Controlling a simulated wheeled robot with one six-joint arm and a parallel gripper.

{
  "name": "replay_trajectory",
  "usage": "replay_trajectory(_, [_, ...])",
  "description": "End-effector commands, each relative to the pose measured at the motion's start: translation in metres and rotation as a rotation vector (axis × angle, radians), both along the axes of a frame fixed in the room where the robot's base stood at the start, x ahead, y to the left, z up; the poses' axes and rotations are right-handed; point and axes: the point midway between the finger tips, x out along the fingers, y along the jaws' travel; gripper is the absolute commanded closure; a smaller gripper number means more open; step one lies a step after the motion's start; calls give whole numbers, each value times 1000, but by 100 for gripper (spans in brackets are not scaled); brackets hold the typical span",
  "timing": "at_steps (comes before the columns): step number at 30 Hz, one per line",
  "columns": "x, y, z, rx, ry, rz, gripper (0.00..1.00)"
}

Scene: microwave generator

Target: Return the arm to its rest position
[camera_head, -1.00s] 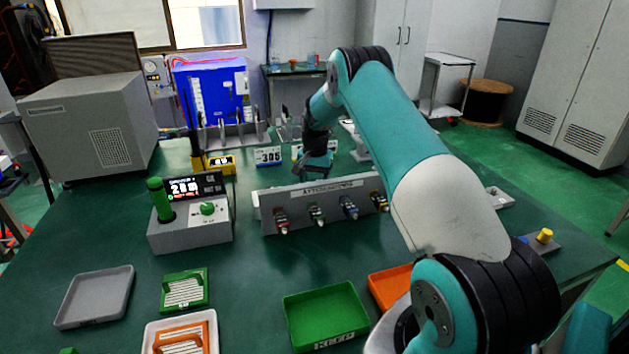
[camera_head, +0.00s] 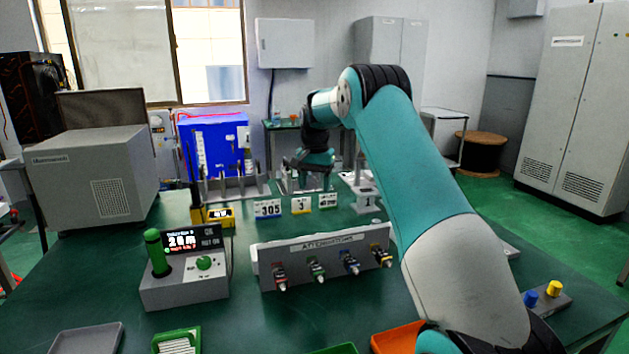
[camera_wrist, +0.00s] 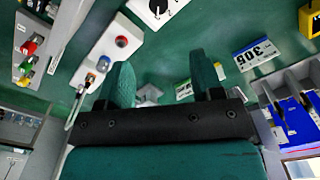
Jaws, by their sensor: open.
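My arm reaches over the green bench in the head view, its teal links raised and bent down at the far end. My gripper (camera_head: 312,168) hangs above the back part of the bench, behind the attenuator panel (camera_head: 284,254). In the wrist view the two teal fingers of my gripper (camera_wrist: 162,78) stand apart with nothing held between them. Beyond the fingers lies the green bench top. In the head view the fingertips are small and partly unclear against the things behind.
An orange tray (camera_head: 397,338) lies at the front.

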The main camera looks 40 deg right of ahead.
Motion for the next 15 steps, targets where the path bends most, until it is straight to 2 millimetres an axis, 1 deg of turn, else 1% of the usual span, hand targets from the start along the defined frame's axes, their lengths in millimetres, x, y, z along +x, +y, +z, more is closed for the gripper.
replay_trajectory(1, [0,0,5,0,0,0,40])
replay_trajectory(5, [0,0,12,0,0,0,40])
replay_trajectory(15, [0,0,13,0,0,0,40])
